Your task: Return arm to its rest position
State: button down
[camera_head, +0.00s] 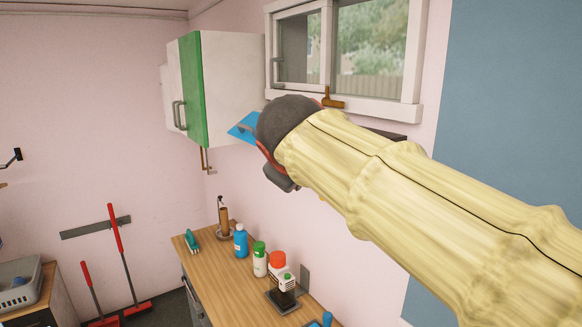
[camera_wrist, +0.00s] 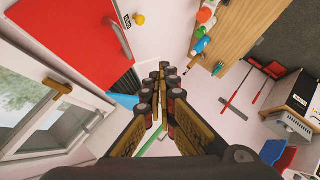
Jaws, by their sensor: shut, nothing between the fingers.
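My gripper (camera_wrist: 165,76) shows in the wrist view with its two dark, jointed fingers brought together at the tips. Nothing shows between them. In the head view my arm, in a pale yellow cover, reaches from the lower right up to the middle. The arm is raised well above the wooden counter (camera_head: 215,275). No plate can be made out in either view.
A white and green wall cabinet (camera_head: 232,85) hangs just left of my wrist, near the window (camera_head: 345,45). Several bottles, including a blue one (camera_head: 240,242), stand on the counter. A red door (camera_wrist: 65,35) shows in the wrist view. The air left of the counter looks clear.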

jog(key=s+d+f+m+g, duration=0.15)
jog(key=s+f, duration=0.25)
jog(key=f, duration=0.4)
jog(key=s+d+f+m+g, duration=0.1)
jog(key=s+d+f+g, duration=0.1)
jog(key=s+f, duration=0.45)
jog(key=s+d+f+m+g+b, duration=0.1)
jog(key=s+d+f+m+b, duration=0.1)
jog(key=s+d+f, duration=0.5)
jog(key=s+d+f+m+g+b, duration=0.1)
jog(key=s+d+f+m, duration=0.4)
jog(key=s+f, duration=0.7)
notch_tip(320, 180, down, 2)
jog(key=shift+d+b, duration=0.75)
jog(key=shift+d, duration=0.15)
jog(key=shift+s+m, duration=0.1)
jog(key=shift+m, duration=0.15)
